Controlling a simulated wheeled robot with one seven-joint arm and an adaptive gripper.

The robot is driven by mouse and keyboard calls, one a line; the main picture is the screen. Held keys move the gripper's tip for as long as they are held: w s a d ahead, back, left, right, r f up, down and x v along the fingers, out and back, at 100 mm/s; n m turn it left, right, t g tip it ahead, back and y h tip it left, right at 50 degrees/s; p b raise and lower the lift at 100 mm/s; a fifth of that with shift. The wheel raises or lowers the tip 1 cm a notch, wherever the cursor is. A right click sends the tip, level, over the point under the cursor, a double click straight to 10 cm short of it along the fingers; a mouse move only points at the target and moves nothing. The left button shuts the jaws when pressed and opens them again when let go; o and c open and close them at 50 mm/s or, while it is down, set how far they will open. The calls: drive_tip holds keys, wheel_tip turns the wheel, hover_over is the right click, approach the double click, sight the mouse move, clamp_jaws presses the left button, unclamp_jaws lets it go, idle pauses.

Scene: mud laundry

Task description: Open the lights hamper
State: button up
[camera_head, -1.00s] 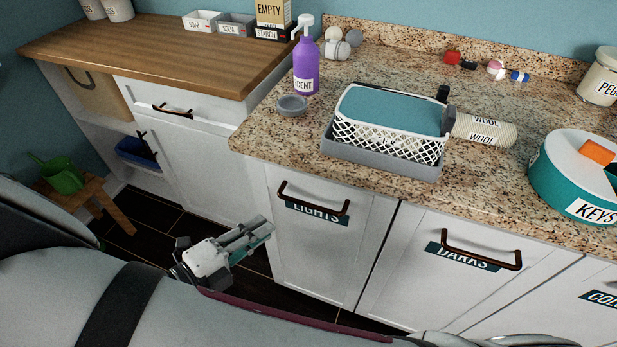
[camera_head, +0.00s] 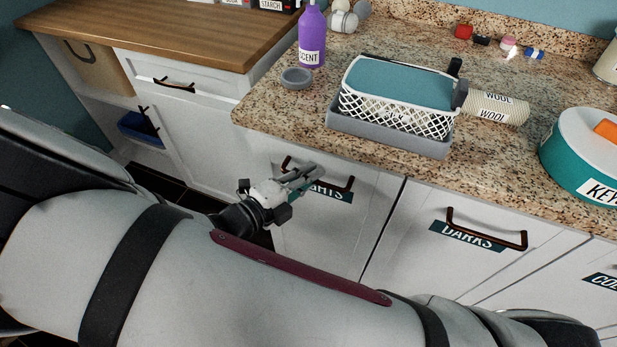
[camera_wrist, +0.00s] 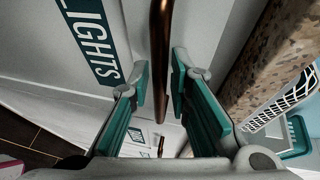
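The lights hamper (camera_head: 310,235) is a white panel front under the granite counter, and it looks closed. Its dark bronze handle (camera_head: 346,184) runs across the top, with the teal LIGHTS label (camera_head: 338,197) partly hidden behind my gripper (camera_head: 312,172). In the wrist view, the bronze handle (camera_wrist: 160,50) runs between the two teal-padded fingers of my gripper (camera_wrist: 160,85). A gap shows beside the handle, so the fingers are open around it, not clamped. The label also shows at upper left in the wrist view (camera_wrist: 90,40).
The granite counter (camera_head: 290,120) overhangs the hamper front. A white basket (camera_head: 395,108) stands in a grey tray (camera_head: 390,138) near its edge. The darks hamper (camera_head: 440,270) is to the right. A wood-topped cabinet (camera_head: 150,38) stands to the left.

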drive_tip(key=shift+c, duration=0.3)
clamp_jaws()
drive_tip(key=shift+s, duration=0.15)
